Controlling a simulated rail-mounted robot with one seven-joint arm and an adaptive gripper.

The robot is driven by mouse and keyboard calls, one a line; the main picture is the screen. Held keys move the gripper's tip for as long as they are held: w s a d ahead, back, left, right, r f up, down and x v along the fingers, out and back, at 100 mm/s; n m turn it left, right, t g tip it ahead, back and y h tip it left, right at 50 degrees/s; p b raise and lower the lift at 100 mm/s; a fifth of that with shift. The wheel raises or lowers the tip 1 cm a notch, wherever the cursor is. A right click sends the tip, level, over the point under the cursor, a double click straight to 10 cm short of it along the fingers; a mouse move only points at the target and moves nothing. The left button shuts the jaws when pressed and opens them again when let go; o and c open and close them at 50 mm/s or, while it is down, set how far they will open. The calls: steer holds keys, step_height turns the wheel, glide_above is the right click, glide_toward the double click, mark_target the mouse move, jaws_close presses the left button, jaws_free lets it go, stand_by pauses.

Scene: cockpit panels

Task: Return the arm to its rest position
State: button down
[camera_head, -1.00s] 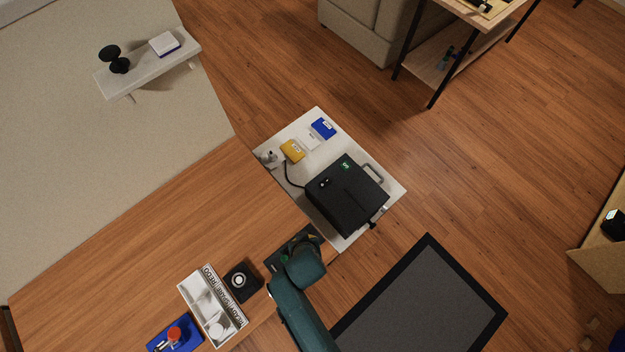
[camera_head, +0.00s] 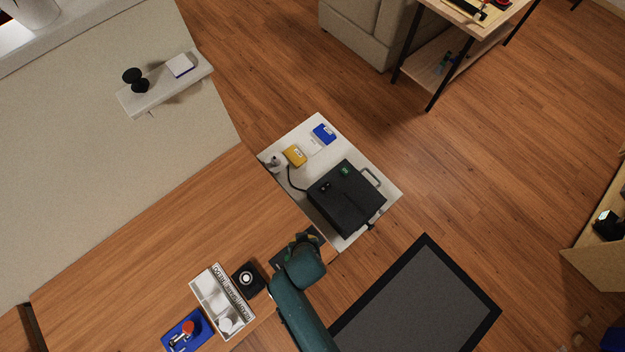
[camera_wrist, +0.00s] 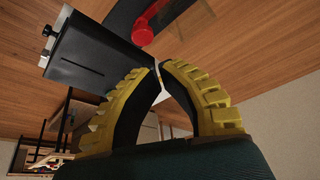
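My teal arm reaches up from the bottom of the head view over the right edge of the wooden desk (camera_head: 180,215). Its end is bent over a dark panel (camera_head: 312,236) at the desk's corner. The arm mostly hides my gripper in the head view. In the wrist view my gripper (camera_wrist: 160,67) shows two yellow ribbed fingers with black inner pads. Their tips meet, or very nearly meet, and nothing is held between them.
A black case (camera_head: 345,197) lies on a white side table (camera_head: 385,205) just beyond the gripper. A white tray (camera_head: 207,290), a black knob box (camera_head: 247,279) and a blue panel (camera_head: 172,335) sit left of the arm. A grey mat (camera_head: 420,305) lies right.

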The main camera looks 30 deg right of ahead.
stand_by(0.4)
steer(key=w+r+t+p, duration=0.25)
steer(key=w+r, duration=0.35)
steer(key=r, duration=0.7)
steer(key=w+d+r+t+p, duration=0.1)
steer(key=w+r+t+p, duration=0.15)
steer(key=w+r, duration=0.7)
steer(key=w+r+t+p, duration=0.15)
steer(key=r+t, duration=0.25)
steer(key=r, duration=1.3)
step_height(320, 180, up, 21)
steer(key=s+t+p, duration=0.1)
steer(key=s+t, duration=0.1)
steer(key=t, duration=0.3)
steer(key=s+r+n+t+y, duration=0.1)
steer(key=s+r+n+t, duration=0.2)
steer(key=s+r, duration=0.5)
step_height(320, 180, up, 4)
steer(key=shift+s+r+t, duration=0.15)
steer(key=shift+r+t, duration=0.1)
steer(key=shift+t, duration=0.15)
